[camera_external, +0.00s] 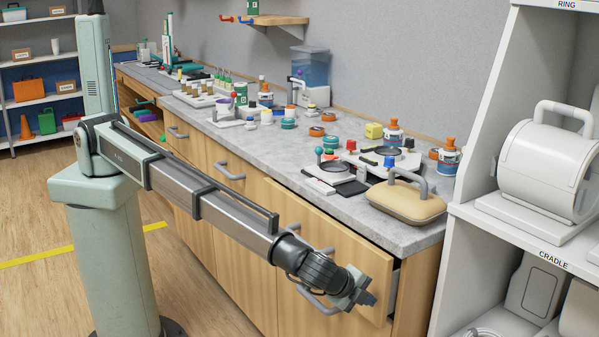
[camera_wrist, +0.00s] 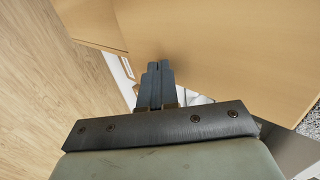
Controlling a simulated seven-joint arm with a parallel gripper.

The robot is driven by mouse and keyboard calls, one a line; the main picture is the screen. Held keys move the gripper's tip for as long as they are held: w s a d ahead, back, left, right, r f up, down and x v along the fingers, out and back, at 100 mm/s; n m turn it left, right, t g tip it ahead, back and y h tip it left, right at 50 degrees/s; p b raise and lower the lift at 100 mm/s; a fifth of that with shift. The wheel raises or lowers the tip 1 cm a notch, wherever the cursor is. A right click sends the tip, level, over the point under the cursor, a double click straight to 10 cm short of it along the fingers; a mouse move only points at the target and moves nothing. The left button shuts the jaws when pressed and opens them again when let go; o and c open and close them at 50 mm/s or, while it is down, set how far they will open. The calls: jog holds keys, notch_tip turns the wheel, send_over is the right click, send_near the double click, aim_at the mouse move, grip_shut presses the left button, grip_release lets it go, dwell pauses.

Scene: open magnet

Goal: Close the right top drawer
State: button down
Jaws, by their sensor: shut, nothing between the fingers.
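The right top drawer (camera_external: 325,238) is at the right end of the wooden counter unit. My gripper (camera_external: 368,298) is shut and empty, close to the lower right part of the front. In the wrist view, the shut fingers (camera_wrist: 155,78) point at a wooden panel (camera_wrist: 215,45). I cannot tell whether they touch it. Small white parts show beside the fingers.
The grey countertop (camera_external: 340,207) holds a tan case (camera_external: 405,203), bottles and many small items. White shelving (camera_external: 475,235) with a large white cylinder (camera_external: 548,170) stands close on the right. Open wooden floor (camera_external: 205,295) lies in front of the cabinets.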

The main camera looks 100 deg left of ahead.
jog(key=shift+w+a, duration=1.75)
send_near(377, 287)
jog(key=shift+s+d+f, duration=1)
